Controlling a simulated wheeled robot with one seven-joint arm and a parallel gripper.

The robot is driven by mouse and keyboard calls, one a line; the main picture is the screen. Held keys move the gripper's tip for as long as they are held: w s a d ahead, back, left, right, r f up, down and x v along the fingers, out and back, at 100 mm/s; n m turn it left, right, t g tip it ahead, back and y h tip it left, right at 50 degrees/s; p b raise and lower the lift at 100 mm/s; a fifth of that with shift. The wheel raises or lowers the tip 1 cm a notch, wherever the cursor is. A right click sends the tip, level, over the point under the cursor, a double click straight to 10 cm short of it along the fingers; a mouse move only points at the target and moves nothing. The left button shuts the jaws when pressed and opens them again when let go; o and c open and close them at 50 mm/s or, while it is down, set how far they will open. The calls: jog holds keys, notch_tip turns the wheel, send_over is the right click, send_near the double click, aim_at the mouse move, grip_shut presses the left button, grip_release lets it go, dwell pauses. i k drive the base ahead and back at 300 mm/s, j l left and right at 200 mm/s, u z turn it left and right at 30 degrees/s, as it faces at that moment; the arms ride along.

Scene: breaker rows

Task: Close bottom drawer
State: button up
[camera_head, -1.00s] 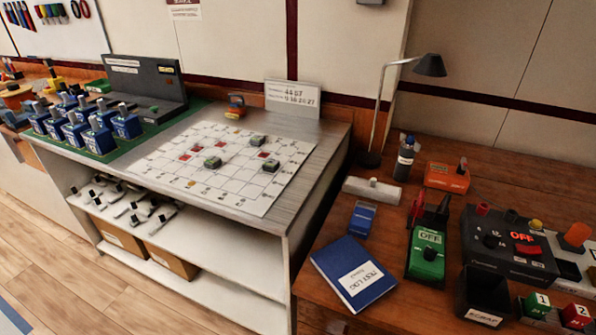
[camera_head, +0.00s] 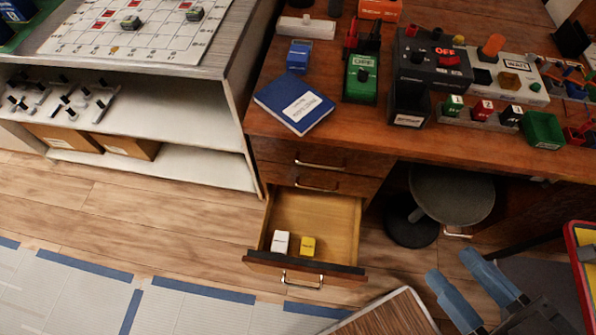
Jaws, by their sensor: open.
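The bottom drawer (camera_head: 310,268) of the wooden desk is pulled well out, with a pale wood inside and a dark front. Its metal handle (camera_head: 301,280) is on the front face. A white block (camera_head: 280,243) and a yellow block (camera_head: 308,246) stand inside, near the front. My gripper (camera_head: 462,277) is at the lower right, to the right of the drawer and apart from it. Its two blue-grey fingers are spread, with nothing between them.
Two shut drawers (camera_head: 318,163) sit above the open one. A round stool (camera_head: 450,193) stands under the desk, right of the drawer. A wooden board-like surface (camera_head: 385,316) is at the bottom, in front of the drawer. Wooden floor (camera_head: 190,215) lies open to the left.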

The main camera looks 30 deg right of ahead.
aim_at(333, 220)
jog(key=k+j+u, duration=0.1)
jog(key=k+u, duration=0.2)
jog(key=k, duration=0.95)
jog(key=i+j+u, duration=0.25)
jog(key=i+j, duration=0.25)
jog(key=i, duration=0.15)
